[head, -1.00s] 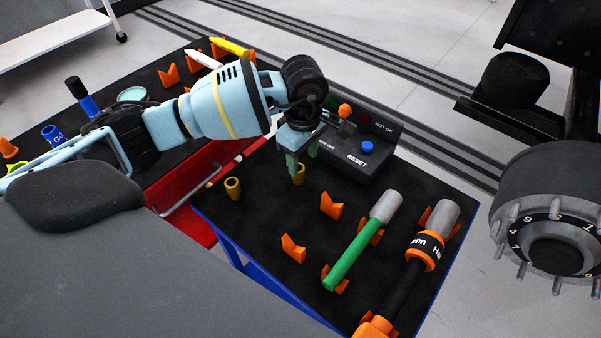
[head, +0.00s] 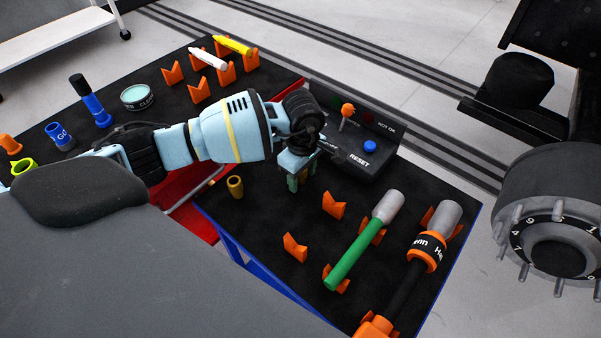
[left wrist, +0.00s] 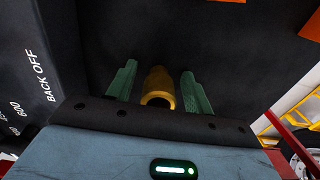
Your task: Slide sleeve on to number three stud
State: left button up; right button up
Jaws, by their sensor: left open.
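A brass-coloured sleeve (left wrist: 158,86) stands between the two green fingers of my left gripper (left wrist: 158,92) in the left wrist view. The fingers are open, with a gap showing on each side of it. In the head view my left gripper (head: 297,180) points down over the black table, and the sleeve there is hidden behind the fingers. A second brass sleeve (head: 235,187) stands on the table to the left. The wheel hub (head: 558,215) with several studs and a numbered ring is at the right; number three cannot be made out. My right gripper is not in view.
A control box (head: 355,150) with a blue reset button stands just behind the gripper. Orange holders (head: 333,205), a green-handled tool (head: 352,256) and a black-and-orange tool (head: 408,285) lie to the right. A red drawer unit (head: 200,208) is at the left.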

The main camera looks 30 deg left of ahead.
pick_arm(q)
jog(key=c, duration=1.1)
jog(key=shift+r, duration=0.1)
jog(key=shift+r, duration=0.6)
notch_tip(320, 180, up, 2)
jog(key=shift+r, duration=0.2)
jog(key=s, duration=0.5)
jog(key=s+d+r, duration=0.1)
jog(key=s, duration=0.4)
jog(key=s+d, duration=0.1)
jog(key=s, duration=0.5)
jog(key=shift+d+r, duration=0.15)
jog(key=shift+w, duration=0.1)
